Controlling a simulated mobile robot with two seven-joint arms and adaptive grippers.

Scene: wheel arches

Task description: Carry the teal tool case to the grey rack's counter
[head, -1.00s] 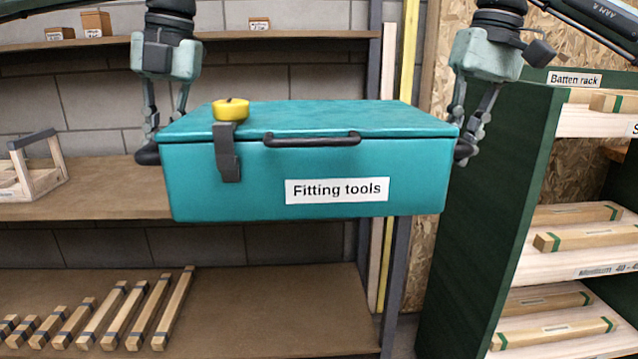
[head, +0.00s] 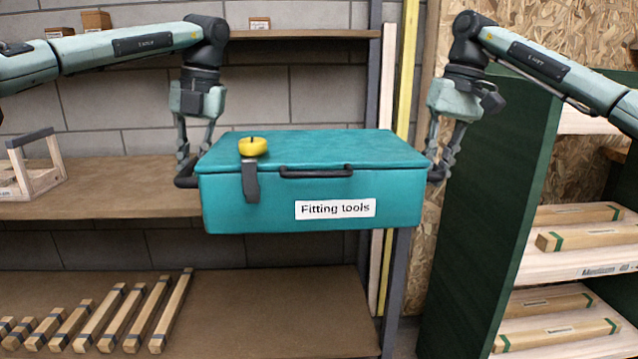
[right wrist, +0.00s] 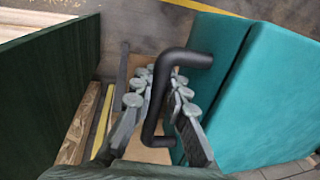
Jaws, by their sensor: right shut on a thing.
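The teal tool case (head: 270,205), labelled "Fitting tools", hangs level between my two grippers. A yellow round piece (head: 253,147) sits on its lid edge above a dark latch. My left gripper (head: 188,172) is shut on the black handle at its left end. My right gripper (head: 438,170) is shut on the handle at its right end. The right wrist view shows the fingers around that black handle (right wrist: 163,95), beside the case (right wrist: 262,90). The grey rack's counter (head: 110,187) is the brown board behind the case, which hides part of it.
A wooden frame (head: 32,170) stands at the counter's left; the counter between it and the case is clear. Several battens (head: 120,315) lie on the lower shelf. The grey post (head: 396,265) rises behind the case's right end. The green batten rack (head: 490,220) stands at right.

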